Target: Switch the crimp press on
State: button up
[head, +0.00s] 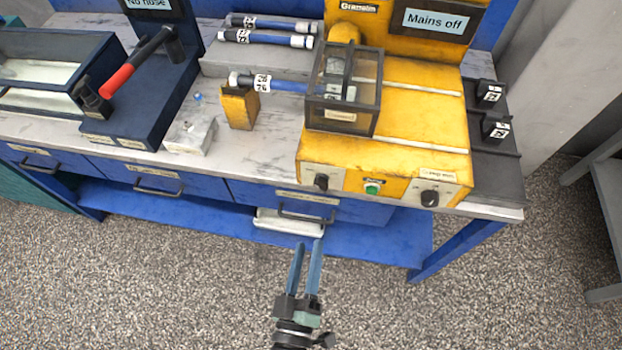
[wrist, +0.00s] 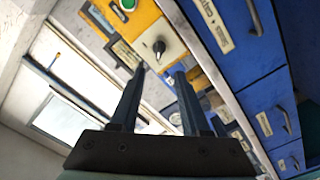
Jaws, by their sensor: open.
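The crimp press (head: 415,110) is the yellow machine at the right of the bench. Its display (head: 431,21) reads "Mains off". Its front panel has a black left knob (head: 321,182), a green button (head: 372,188) and a black right knob (head: 430,198). My gripper (head: 308,245) is open and empty, in front of and below the panel, nearest the left knob and apart from it. In the wrist view, a black knob (wrist: 159,47), apparently the left one, shows just beyond my open fingers, with the green button (wrist: 127,4) above it.
A hose (head: 285,86) runs from a yellow support (head: 240,107) into a dark-framed clear guard (head: 343,115). Blue drawers (head: 255,192) lie under the bench edge. A red-handled tool (head: 120,78) stands at left. The floor before the bench is clear.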

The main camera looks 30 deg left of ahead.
aim_at(320, 189)
jog(key=x, duration=1.3)
jog(key=shift+c, duration=0.2)
grip_shut()
